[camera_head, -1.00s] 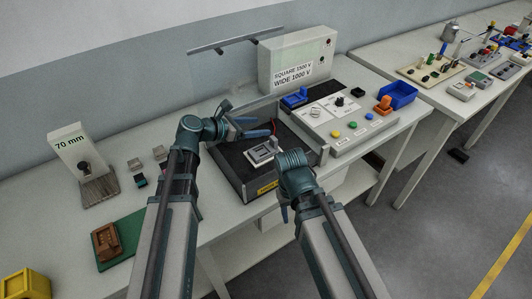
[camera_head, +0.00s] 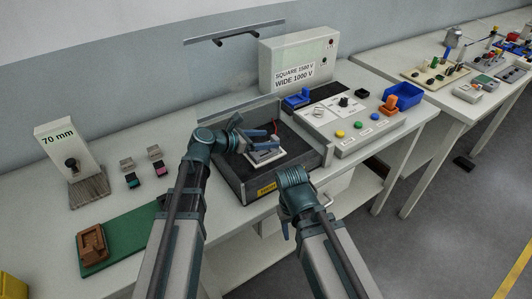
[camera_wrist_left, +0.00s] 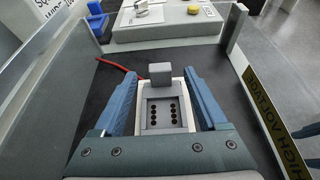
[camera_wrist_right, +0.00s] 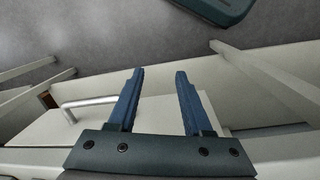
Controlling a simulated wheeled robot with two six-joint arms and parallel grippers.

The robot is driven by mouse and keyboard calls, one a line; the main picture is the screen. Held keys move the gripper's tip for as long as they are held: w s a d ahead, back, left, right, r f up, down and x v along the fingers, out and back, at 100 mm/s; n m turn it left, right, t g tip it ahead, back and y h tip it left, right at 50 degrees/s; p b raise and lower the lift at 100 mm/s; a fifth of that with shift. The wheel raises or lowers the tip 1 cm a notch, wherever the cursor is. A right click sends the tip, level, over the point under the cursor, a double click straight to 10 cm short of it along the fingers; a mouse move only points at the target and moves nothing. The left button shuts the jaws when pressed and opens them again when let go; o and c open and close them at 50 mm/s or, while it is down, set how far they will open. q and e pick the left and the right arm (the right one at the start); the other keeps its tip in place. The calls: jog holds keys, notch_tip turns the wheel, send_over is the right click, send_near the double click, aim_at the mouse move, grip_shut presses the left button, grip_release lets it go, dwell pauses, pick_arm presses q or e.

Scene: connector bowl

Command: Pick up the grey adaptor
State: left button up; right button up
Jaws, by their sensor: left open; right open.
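A grey piece with rows of dark holes (camera_wrist_left: 164,112) sits in a pale frame on the dark tray floor in the left wrist view. A grey block (camera_wrist_left: 160,73) stands at its far end. I take this to be the grey adaptor; it is partly hidden by my left gripper in the head view (camera_head: 264,155). My left gripper (camera_head: 275,139) is open, with one blue finger on each side of the frame and nothing clearly held. My right gripper (camera_wrist_right: 160,74) is open and empty, low in front of the bench edge, facing a drawer handle.
The tray (camera_head: 234,177) has raised walls and a yellow label in front. A red wire (camera_wrist_left: 112,66) lies beside the frame. A button panel (camera_head: 352,128) stands right. Small grey pieces (camera_head: 127,163) and a green mat (camera_head: 120,236) lie left.

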aim_at(273, 139)
pick_arm(q)
jog(key=b+x, duration=0.1)
jog(key=x, duration=0.3)
jog(key=shift+w+d, duration=0.1)
jog(key=shift+c, duration=0.2)
grip_shut()
